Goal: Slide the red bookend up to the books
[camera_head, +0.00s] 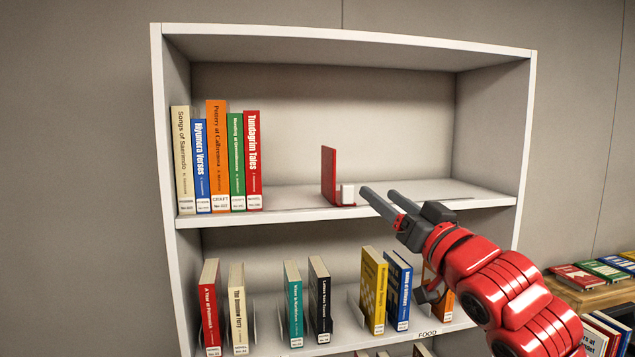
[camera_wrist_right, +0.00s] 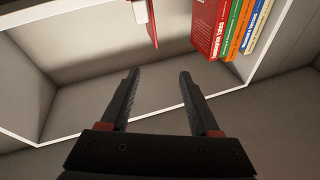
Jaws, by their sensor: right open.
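The red bookend (camera_head: 329,176) stands upright near the middle of the top shelf (camera_head: 285,204), with a white block (camera_head: 347,194) at its right side. A row of books (camera_head: 217,160) stands at the left end of that shelf; the red Tundagrim Tales (camera_head: 253,160) is its right end. A clear gap lies between that book and the bookend. My right gripper (camera_head: 380,203) is open and empty, just right of the bookend at the shelf's front. In the right wrist view the bookend (camera_wrist_right: 152,22) and books (camera_wrist_right: 232,28) show beyond the open fingers (camera_wrist_right: 158,78). My left gripper is out of view.
The top shelf right of the bookend is bare up to the side wall (camera_head: 502,130). The lower shelf (camera_head: 265,346) holds several books with gaps. A wooden table (camera_head: 590,296) with books stands at the far right.

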